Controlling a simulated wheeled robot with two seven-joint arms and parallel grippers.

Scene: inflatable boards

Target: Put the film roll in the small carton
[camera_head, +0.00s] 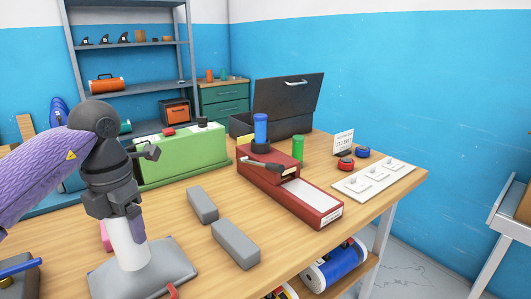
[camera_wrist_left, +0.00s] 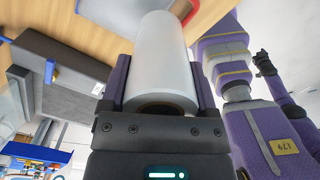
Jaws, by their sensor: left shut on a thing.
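The film roll is a plain white cylinder (camera_head: 130,246), upright at the lower left of the head view. My left gripper (camera_head: 126,222) is shut around its upper part from above. In the left wrist view, the roll (camera_wrist_left: 160,62) lies between the two purple fingers (camera_wrist_left: 160,90). Its lower end is over a grey slab (camera_head: 165,278) on the table; I cannot tell whether they touch. I cannot make out the small carton with certainty in either view. My right arm shows at the right of the left wrist view; its jaws are too small to read.
Two grey blocks (camera_head: 202,205) (camera_head: 236,244) lie right of the roll on the wooden table (camera_head: 300,240). Behind stand a green case (camera_head: 185,158), a red machine (camera_head: 305,200) with a blue cylinder (camera_head: 260,129), and an open black toolbox (camera_head: 290,100). A brown box (camera_head: 524,206) sits far right on a cart.

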